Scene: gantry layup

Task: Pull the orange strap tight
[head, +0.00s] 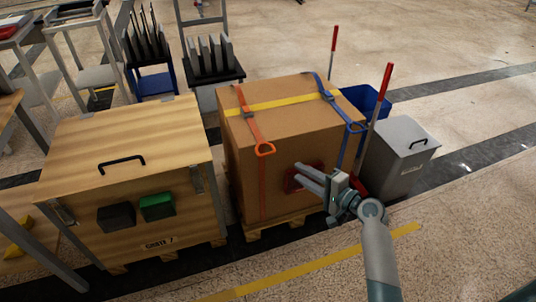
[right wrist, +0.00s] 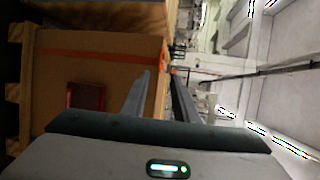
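The orange strap (head: 262,187) runs over the left part of a large cardboard box (head: 237,150) and down its front. Its orange pull loop (head: 265,149) hangs at the box's upper front edge. In the right wrist view the strap (right wrist: 100,54) crosses the box face, and orange (right wrist: 168,70) shows beyond my fingertips. My right gripper (head: 298,173) is open and empty in front of the box, to the right of and below the loop. Its two fingers also show apart in the right wrist view (right wrist: 160,77). My left gripper is not in view.
A blue strap (head: 345,145) hangs right of the orange one; yellow tape (head: 275,102) crosses the box top. A red patch (right wrist: 86,97) is on the box front. A wooden crate (head: 130,135) stands left, a grey bin (head: 398,150) and red-topped post (head: 386,80) right.

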